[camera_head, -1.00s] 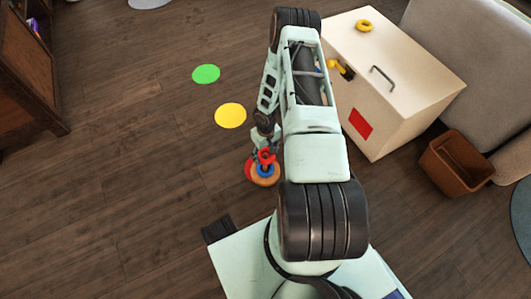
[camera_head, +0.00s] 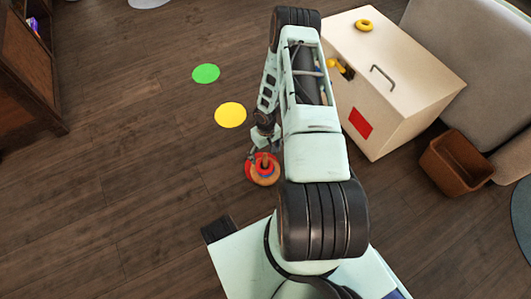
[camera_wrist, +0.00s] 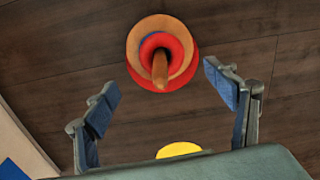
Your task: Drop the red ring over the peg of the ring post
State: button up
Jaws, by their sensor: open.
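The ring post (camera_head: 249,172) stands on the floor beside my arm, with a red base, an orange layer and a blue layer. The red ring (camera_head: 265,161) is around its peg, near the top of the stack. In the wrist view the red ring (camera_wrist: 175,46) encircles the wooden peg (camera_wrist: 160,68), with a blue edge and the orange layer showing around it. My gripper (camera_wrist: 164,88) is open and empty, its two fingers apart on either side below the post in the wrist view. In the head view my arm partly hides the gripper.
A yellow disc (camera_head: 230,115) and a green disc (camera_head: 206,73) lie flat on the wooden floor. Floor at left is clear.

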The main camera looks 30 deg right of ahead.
notch_tip(320, 180, up, 12)
dwell(0.6)
dwell(0.9)
